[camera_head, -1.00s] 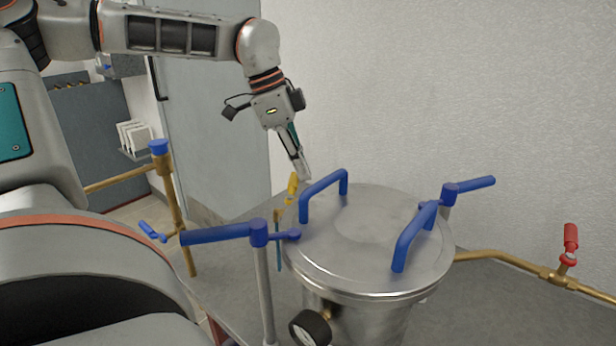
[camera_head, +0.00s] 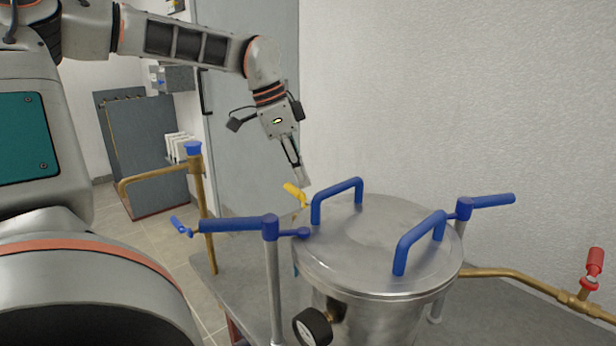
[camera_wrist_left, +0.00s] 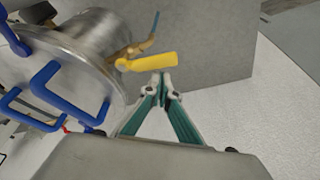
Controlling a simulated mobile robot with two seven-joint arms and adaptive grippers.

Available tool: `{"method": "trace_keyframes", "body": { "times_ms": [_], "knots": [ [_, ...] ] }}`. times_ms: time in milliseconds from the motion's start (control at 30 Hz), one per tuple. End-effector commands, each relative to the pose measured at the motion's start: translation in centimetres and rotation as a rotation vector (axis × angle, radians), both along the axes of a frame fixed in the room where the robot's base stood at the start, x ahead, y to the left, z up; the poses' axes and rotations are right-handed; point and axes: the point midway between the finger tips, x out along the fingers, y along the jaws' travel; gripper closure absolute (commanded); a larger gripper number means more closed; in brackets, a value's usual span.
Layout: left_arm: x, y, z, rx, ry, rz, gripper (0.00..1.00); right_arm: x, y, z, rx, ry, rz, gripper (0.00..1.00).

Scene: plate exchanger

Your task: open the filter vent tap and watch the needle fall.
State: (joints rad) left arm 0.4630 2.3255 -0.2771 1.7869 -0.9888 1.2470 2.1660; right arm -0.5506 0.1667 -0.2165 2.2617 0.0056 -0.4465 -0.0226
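The yellow vent tap handle (camera_head: 295,194) is at the far left side of the steel filter vessel (camera_head: 372,240), on a brass fitting. It also shows in the left wrist view (camera_wrist_left: 148,62), lying across just beyond my fingertips. My left gripper (camera_head: 303,181) points down beside the handle. Its fingers (camera_wrist_left: 161,82) come together with nothing between them. I cannot tell whether the tips touch the handle. The pressure gauge (camera_head: 312,327) on the vessel's front is seen obliquely, and its needle cannot be read. My right gripper is not in view.
Blue lid handles (camera_head: 337,190) and blue clamp levers (camera_head: 238,224) stand up around the lid. A brass pipe with a blue cap (camera_head: 193,149) rises at left. A red-handled valve (camera_head: 594,262) is at right. The wall is close behind.

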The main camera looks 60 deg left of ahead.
Motion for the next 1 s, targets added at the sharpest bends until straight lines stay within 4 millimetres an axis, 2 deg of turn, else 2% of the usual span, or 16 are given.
{"method": "trace_keyframes", "body": {
  "times_ms": [400, 1000],
  "knots": [
    [-1.4, 0.4, 0.0, 0.002, 0.003, 0.0, 1.0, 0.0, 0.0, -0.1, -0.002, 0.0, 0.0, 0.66],
    [-1.7, 0.4, -0.3, -0.001, 0.011, 0.001, 1.0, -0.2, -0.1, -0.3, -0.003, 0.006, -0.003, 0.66]
  ]
}}
